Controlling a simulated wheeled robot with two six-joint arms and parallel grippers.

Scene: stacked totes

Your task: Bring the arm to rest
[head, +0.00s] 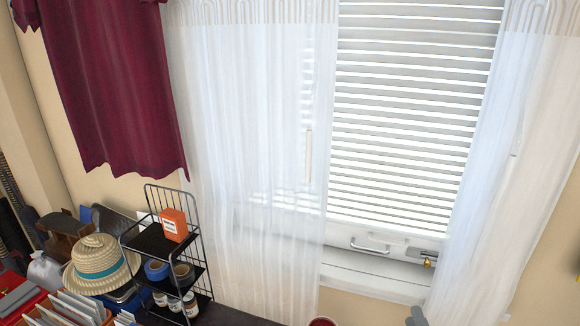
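Only a small grey tip of my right gripper (417,317) shows at the bottom edge, right of the middle, below the window sill. The rest of it is cut off by the frame, so I cannot tell whether it is open or shut, or whether it holds anything. My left gripper does not show clearly anywhere in the view. No totes can be made out for certain.
A black wire rack (158,238) with an orange box (174,225), tape rolls and jars stands at lower left. A straw hat (100,265) and red bins with papers (75,310) are beside it. A red round rim (322,322) shows at the bottom. White curtains (250,150) hang behind.

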